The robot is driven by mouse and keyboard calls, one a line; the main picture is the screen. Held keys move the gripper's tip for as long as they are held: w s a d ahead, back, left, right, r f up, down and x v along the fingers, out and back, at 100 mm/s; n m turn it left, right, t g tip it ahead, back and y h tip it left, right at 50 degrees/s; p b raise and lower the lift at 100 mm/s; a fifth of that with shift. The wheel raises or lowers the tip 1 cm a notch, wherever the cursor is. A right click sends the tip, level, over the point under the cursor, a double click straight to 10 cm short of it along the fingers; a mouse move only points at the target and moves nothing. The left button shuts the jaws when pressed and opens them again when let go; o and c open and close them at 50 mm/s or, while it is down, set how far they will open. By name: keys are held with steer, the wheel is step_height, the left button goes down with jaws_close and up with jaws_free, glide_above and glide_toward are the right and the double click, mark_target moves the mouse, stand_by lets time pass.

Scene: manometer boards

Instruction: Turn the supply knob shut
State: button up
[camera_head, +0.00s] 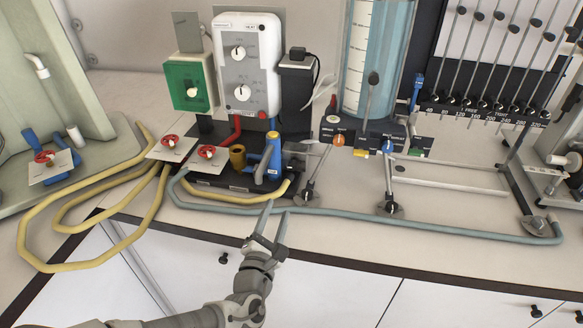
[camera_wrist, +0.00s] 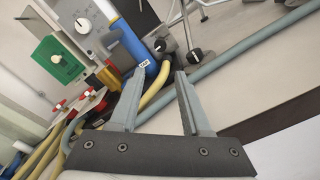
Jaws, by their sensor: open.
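My gripper (camera_head: 276,212) is open and empty, over the front edge of the bench, in front of the blue upright cylinder (camera_head: 271,158). In the wrist view its fingers (camera_wrist: 160,74) spread with the blue cylinder (camera_wrist: 130,42) beyond them. Several knobs show, and I cannot tell which is the supply knob. Red handwheels sit on white plates: one at far left (camera_head: 44,157), one in the middle (camera_head: 169,141), one nearer the gripper (camera_head: 207,152). The white box has two white dials, upper (camera_head: 238,53) and lower (camera_head: 242,92). The green box has a pale knob (camera_head: 193,92). My gripper touches none of them.
Yellow hoses (camera_head: 80,261) loop over the bench's left front. A grey-blue hose (camera_head: 430,225) runs along the front edge to the right. A water column (camera_head: 378,60) with an orange knob (camera_head: 338,140) and blue knob (camera_head: 388,146) stands behind. A tilted tube board (camera_head: 500,110) is at right.

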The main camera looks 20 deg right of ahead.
mark_target(292, 167)
steer(key=b+x, duration=0.4)
steer(key=x, duration=1.2)
steer(key=shift+w+d, duration=0.1)
steer(key=shift+w, duration=0.05)
jaws_close()
